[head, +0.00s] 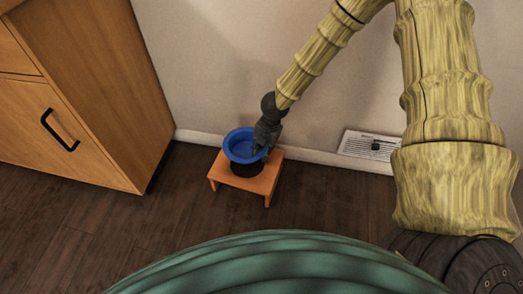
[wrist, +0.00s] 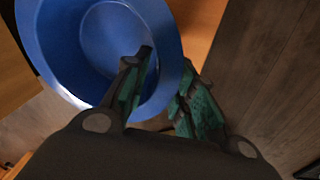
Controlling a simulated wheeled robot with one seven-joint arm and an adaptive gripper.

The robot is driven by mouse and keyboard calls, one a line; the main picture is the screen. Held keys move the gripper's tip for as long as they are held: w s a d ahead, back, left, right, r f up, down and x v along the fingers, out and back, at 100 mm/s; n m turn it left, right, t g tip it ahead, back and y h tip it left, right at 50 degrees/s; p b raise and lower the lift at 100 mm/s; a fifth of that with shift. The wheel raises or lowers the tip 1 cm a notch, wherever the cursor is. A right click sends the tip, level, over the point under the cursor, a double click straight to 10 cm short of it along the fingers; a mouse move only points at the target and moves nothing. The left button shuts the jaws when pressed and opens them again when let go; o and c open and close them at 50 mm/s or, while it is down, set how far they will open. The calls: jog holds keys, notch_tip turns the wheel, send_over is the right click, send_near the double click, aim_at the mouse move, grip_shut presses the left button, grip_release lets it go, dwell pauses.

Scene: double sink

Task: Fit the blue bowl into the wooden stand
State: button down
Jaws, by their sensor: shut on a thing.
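The blue bowl (head: 240,148) is over the small wooden stand (head: 265,180), open side up, in the head view. A dark round area shows on the stand's top just below the bowl's near side. I cannot tell whether the bowl touches the stand. My gripper (head: 262,148) is shut on the bowl's right rim. In the wrist view, the bowl (wrist: 110,40) fills the upper left, and its wall passes between the fingers of my gripper (wrist: 168,75). The bowl's underside is hidden.
A wooden cabinet (head: 90,90) with a black handle stands on the left. Dark floor (head: 170,215) is clear in front of the stand.

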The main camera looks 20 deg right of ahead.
notch_tip(320, 180, down, 6)
jog(key=b, duration=0.4)
jog(key=shift+r, duration=0.1)
jog(key=shift+p, duration=0.55)
dwell(1.9)
jog(key=shift+f+b, duration=1.05)
jog(key=shift+f, duration=0.6)
dwell(0.4)
jog(key=c, duration=1.1)
grip_release()
jog(key=shift+r, duration=0.1)
notch_tip(320, 180, up, 12)
jog(key=d, duration=0.2)
jog(key=shift+s, duration=0.3)
jog(key=shift+f, duration=0.2)
